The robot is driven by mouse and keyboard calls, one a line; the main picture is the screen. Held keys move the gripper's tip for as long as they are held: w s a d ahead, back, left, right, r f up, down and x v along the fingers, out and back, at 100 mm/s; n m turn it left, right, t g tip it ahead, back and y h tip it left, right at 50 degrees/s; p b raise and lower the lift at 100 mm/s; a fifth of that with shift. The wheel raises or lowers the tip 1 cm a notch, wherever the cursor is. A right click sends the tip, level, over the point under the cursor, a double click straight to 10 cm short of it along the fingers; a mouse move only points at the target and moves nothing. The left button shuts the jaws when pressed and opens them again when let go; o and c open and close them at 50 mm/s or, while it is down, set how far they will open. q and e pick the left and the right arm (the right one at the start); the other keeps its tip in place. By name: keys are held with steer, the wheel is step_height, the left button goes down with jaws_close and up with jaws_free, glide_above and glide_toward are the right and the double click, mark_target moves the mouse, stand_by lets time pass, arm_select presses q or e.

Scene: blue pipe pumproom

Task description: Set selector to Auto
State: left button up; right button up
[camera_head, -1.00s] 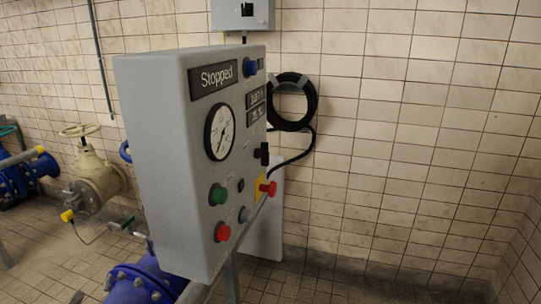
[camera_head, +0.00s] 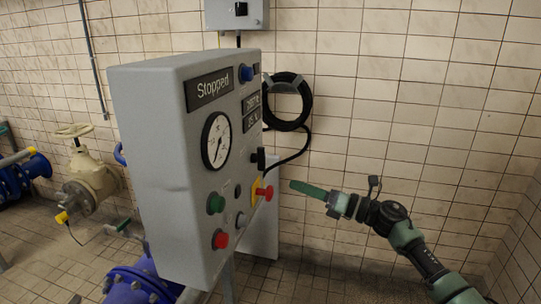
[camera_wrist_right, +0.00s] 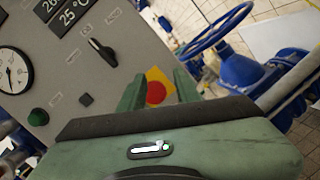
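The grey control panel (camera_head: 165,190) stands at the centre-left of the head view. Its black selector knob (camera_head: 258,160) is on the panel's front, above the emergency stop. In the right wrist view the selector (camera_wrist_right: 102,51) lies at upper left, its handle slanted in that picture; the small labels around it are unreadable. My green right gripper (camera_head: 294,187) is right of the panel, apart from it, at about the emergency stop's height. In the wrist view its fingers (camera_wrist_right: 158,84) are spread with nothing between them; the stop shows beyond the gap. My left gripper is out of view.
The red emergency stop (camera_head: 264,193) on a yellow plate sticks out below the selector. Green (camera_head: 215,204) and red (camera_head: 220,239) buttons sit lower left. A black cable coil (camera_head: 287,101) hangs behind. A blue valve handwheel (camera_wrist_right: 215,35) shows in the wrist view.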

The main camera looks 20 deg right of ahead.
mark_target(259, 159)
steer(key=s+a+r+n+g+y, duration=0.15)
steer(key=s+r+n+g, duration=0.25)
steer(key=r+n, duration=0.55)
steer(key=p+x, duration=0.4)
steer(key=x, duration=0.4)
steer(key=shift+m, duration=0.45)
steer(key=shift+w+a, duration=0.1)
jaws_close()
